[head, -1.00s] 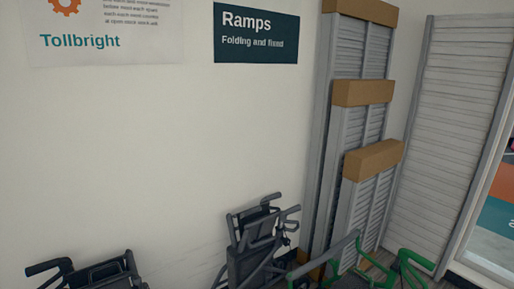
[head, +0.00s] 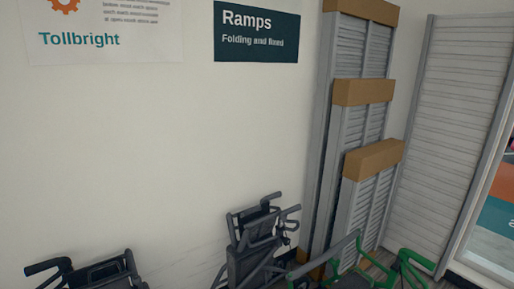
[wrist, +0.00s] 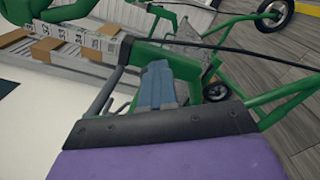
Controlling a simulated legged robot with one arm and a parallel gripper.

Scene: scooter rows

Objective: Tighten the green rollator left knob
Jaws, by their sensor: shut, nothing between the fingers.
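The green rollator shows at the lower right of the head view, where its green frame (head: 403,258) is cut off by the bottom edge. In the wrist view its green tubes (wrist: 275,92) and wheels fill much of the upper right. I cannot make out the left knob; it may be hidden behind my fingers or too small to tell. My gripper (wrist: 160,72) shows in the wrist view, with blue-grey fingers shut and empty, pointing at the green frame. I cannot tell whether the fingertips touch it. My gripper is not visible in the head view.
A dark folded walker (head: 253,250) stands against the wall, and another (head: 95,273) is at the lower left. Tall grey ramps (head: 345,110) with cardboard caps lean behind the rollator. A wheel (wrist: 275,14) and grey wooden floor (wrist: 300,60) show in the wrist view.

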